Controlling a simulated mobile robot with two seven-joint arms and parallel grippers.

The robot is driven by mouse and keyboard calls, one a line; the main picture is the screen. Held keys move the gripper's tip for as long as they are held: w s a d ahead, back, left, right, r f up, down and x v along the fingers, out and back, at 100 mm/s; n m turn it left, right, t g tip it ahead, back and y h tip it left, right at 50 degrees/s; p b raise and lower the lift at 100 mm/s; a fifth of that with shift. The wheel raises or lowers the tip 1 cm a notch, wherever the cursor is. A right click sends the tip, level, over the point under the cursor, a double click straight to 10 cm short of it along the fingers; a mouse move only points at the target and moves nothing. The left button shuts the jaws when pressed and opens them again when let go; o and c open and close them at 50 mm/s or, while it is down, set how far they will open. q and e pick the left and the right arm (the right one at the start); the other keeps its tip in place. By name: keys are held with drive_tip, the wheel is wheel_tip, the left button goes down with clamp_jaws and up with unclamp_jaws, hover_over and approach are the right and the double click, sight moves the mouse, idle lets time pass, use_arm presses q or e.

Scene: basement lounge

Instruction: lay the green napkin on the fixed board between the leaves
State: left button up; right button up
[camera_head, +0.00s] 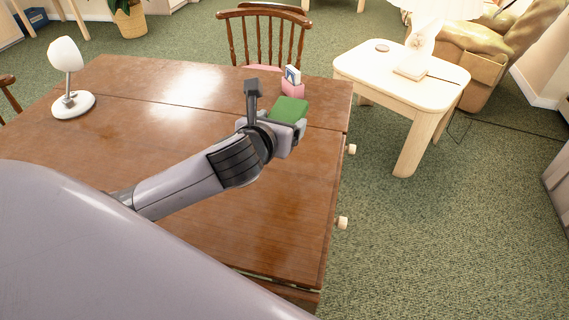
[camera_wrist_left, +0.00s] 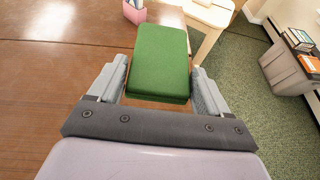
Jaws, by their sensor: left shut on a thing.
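The green napkin (camera_head: 289,109) is a thick folded pad. My left gripper (camera_head: 287,124) is shut on it, with one finger along each side in the left wrist view (camera_wrist_left: 160,70). The napkin is held over the right part of the brown wooden table, close to the far seam in the head view. The fixed board (camera_head: 270,195) is the wide middle part of the tabletop, partly covered by my arm. The far leaf (camera_head: 160,82) lies beyond the seam. The gap between napkin and tabletop is hard to judge. My right gripper is not in view.
A pink holder (camera_head: 292,91) with a card-like item stands on the far leaf just beyond the napkin. A white lamp (camera_head: 69,75) stands at the left. A chair (camera_head: 262,35) is behind the table, and a cream side table (camera_head: 400,76) is at the right. The front-right tabletop is clear.

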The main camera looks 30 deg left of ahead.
use_arm(q)
drive_tip(key=shift+n+y, duration=0.4)
drive_tip(key=shift+n, duration=0.1)
drive_tip(key=w+r, duration=0.1)
drive_tip(key=w+a+r+b, duration=0.1)
drive_tip(key=w+r, duration=0.1)
drive_tip(key=shift+w+a+r+b, duration=0.25)
drive_tip(key=shift+a+r+b, duration=0.15)
drive_tip(key=b, duration=0.4)
hover_over(281, 171)
wheel_tip(281, 171, down, 14)
drive_tip(key=shift+f, duration=0.8)
wheel_tip(281, 171, down, 4)
drive_tip(key=shift+f+b, duration=0.1)
drive_tip(key=shift+b, duration=0.7)
drive_tip(key=o, duration=1)
drive_tip(key=shift+c, duration=0.2)
